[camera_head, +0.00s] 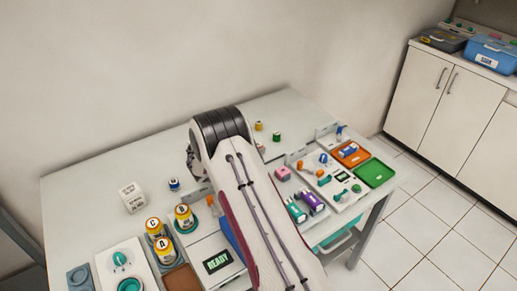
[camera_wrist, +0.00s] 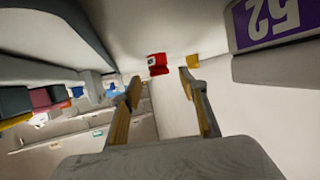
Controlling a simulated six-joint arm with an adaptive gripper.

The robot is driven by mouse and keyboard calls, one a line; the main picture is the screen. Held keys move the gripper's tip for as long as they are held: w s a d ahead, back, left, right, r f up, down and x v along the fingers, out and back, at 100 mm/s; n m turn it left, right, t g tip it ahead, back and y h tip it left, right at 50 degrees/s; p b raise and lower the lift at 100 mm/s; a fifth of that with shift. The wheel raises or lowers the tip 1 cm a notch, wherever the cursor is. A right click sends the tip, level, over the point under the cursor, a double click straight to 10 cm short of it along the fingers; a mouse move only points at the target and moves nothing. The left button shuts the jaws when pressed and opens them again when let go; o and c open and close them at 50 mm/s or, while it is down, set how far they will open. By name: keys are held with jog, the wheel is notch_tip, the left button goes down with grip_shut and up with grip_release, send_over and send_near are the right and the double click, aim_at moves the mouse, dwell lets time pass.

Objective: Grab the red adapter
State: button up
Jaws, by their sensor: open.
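A small red block with a pale label, which looks like the red adapter (camera_wrist: 157,62), shows in the wrist view, ahead of my gripper (camera_wrist: 160,83). My gripper's two fingers are spread apart with a clear gap and nothing between them. The red block appears beyond the fingertips, in line with the gap and apart from them. In the head view my arm covers the middle of the table and hides my fingertips; I cannot make out the red adapter clearly there.
A small yellow thing (camera_wrist: 193,61) is beside the right fingertip in the wrist view. A purple label reading 52 (camera_wrist: 265,22) is close at upper right. The table holds a green tray (camera_head: 374,173), an orange tray (camera_head: 356,158) and labelled jars (camera_head: 185,215). Bare tabletop (camera_head: 110,165) lies at back left.

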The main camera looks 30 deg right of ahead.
jog(key=shift+x, duration=1.5)
jog(key=shift+r, duration=0.1)
jog(key=c, duration=1.2)
